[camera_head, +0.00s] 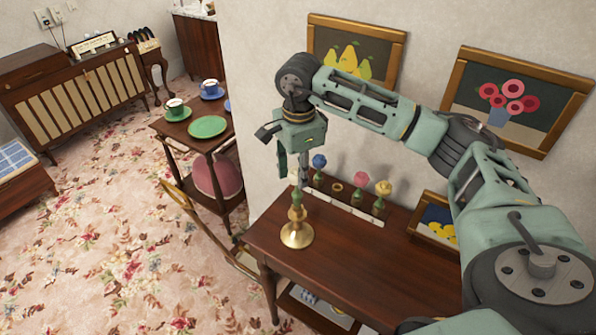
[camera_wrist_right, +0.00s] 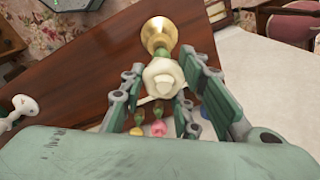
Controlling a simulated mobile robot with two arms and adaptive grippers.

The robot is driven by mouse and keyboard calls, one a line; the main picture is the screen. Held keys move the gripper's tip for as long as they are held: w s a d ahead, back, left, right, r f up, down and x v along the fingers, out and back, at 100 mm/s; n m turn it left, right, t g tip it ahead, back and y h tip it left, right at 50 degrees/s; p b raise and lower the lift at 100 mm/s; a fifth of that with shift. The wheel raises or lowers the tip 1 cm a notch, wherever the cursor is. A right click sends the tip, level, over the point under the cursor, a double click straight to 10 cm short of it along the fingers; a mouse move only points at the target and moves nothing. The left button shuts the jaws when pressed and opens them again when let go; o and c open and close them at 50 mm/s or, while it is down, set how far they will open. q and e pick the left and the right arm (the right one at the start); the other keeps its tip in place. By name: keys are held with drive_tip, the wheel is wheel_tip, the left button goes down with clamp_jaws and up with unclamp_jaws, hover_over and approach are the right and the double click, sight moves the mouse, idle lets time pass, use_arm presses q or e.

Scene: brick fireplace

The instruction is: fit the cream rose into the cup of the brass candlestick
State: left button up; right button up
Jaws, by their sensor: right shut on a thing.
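The brass candlestick (camera_head: 297,236) stands upright near the left end of the dark table. My right gripper (camera_head: 302,168) is directly above it, pointing down. In the right wrist view the cream rose (camera_wrist_right: 163,78) sits between the fingers of my right gripper (camera_wrist_right: 162,84), which is shut on it. The candlestick's round brass base (camera_wrist_right: 159,32) shows beyond the rose, with a green part between them. The rose covers the cup, so I cannot tell whether the stem is inside it. In the head view the fingers mostly hide the rose. My left gripper is not in view.
Behind the candlestick a rack (camera_head: 367,217) holds blue (camera_head: 319,161), pink (camera_head: 361,178) and yellow (camera_head: 383,187) roses close to my gripper. The table's front middle (camera_head: 335,265) is clear. A side table with a green plate (camera_head: 207,127) stands left.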

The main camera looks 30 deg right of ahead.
drive_tip(key=shift+f+b, duration=1.5)
drive_tip(key=shift+f, duration=0.3)
drive_tip(key=o, duration=1)
drive_tip(key=shift+r, duration=0.1)
wheel_tip(320, 180, up, 12)
drive_tip(key=shift+s+f, duration=0.1)
drive_tip(key=shift+s, duration=0.05)
